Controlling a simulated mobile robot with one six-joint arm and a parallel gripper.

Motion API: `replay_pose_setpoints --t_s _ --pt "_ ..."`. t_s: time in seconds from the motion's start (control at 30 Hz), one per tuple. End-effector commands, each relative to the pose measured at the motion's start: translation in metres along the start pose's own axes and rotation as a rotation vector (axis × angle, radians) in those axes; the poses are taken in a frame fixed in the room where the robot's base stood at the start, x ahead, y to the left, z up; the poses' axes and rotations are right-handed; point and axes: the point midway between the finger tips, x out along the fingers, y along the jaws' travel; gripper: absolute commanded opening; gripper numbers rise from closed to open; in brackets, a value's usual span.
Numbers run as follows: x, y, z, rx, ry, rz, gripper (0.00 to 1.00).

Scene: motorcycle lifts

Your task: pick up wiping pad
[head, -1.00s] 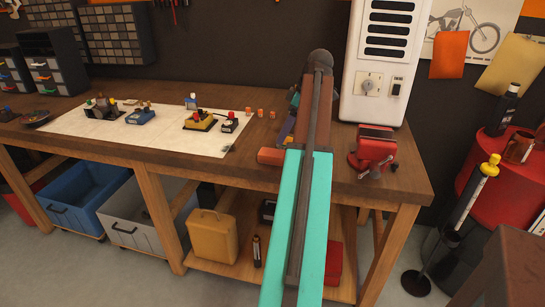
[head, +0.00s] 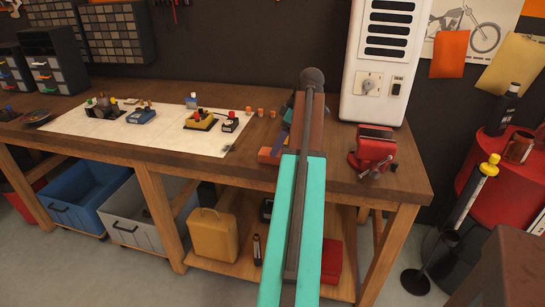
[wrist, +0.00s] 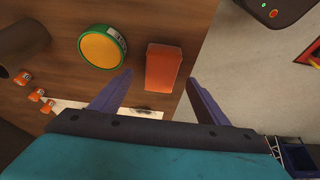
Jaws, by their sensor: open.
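An orange-red block (wrist: 163,67), which I take to be the wiping pad, lies on the wooden bench near its edge in the wrist view. In the head view an orange block (head: 268,156) shows at the bench's front edge, partly hidden by my arm. My gripper (wrist: 159,75) is open and empty. Its two purple fingers are apart, with the pad beyond and between their tips in the wrist view. I cannot tell the exact gap to the pad. In the head view my arm hides most of the gripper.
A round green and yellow tin (wrist: 102,47) lies left of the pad in the wrist view. A red vise (head: 374,150) stands right of my arm. Small orange pieces (head: 261,113) and a white sheet (head: 100,128) with parts lie to the left.

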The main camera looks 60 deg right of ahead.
Motion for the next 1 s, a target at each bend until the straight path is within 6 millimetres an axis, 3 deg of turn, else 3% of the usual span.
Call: replay_pose_setpoints --t_s 0.5,1.0 --pt "0.045 -0.003 0.000 0.001 0.000 -0.001 0.69" --pt "0.046 -0.002 0.001 0.001 0.000 0.000 0.69"
